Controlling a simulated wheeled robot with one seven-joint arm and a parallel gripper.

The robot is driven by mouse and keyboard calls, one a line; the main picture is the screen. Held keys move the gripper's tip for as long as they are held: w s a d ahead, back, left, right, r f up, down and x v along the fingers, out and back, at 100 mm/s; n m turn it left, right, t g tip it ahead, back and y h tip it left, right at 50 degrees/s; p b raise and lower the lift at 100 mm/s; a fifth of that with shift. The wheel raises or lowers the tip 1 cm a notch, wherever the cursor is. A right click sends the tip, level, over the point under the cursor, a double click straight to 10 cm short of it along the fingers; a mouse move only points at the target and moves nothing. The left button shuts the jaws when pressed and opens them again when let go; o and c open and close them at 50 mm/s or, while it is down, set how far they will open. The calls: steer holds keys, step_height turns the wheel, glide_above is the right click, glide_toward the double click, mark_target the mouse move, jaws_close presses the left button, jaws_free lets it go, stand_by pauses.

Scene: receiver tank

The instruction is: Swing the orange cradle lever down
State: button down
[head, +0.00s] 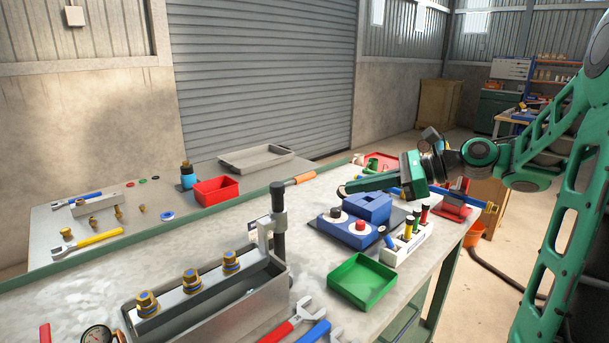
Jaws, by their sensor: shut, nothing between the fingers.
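The orange cradle lever (300,179) is at mid-picture. Its orange grip sticks out to the right, nearly level and slightly rising, from the top of a dark upright post (279,222). The post stands at the right end of a grey metal trough (215,308) with several brass fittings on it. My gripper (342,190) reaches in from the right, its fingers pointing left. It is shut and empty. In the picture its tips are a little right of and below the orange grip, with a visible gap; the depth between them is hard to judge.
Below my gripper stand a blue block (345,232) with round knobs and a white rack (408,245) of coloured cylinders. A green tray (362,282) and wrenches (292,320) lie nearer. A red bin (215,190) stands farther left. Some bare bench lies behind the trough.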

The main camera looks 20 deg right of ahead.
mark_target(296, 181)
step_height(296, 181, up, 4)
steer(key=m+y, duration=0.2)
steer(key=shift+t, duration=0.4)
steer(key=x, duration=1.3)
steer(key=shift+w+d, duration=0.15)
steer(key=shift+w, duration=0.05)
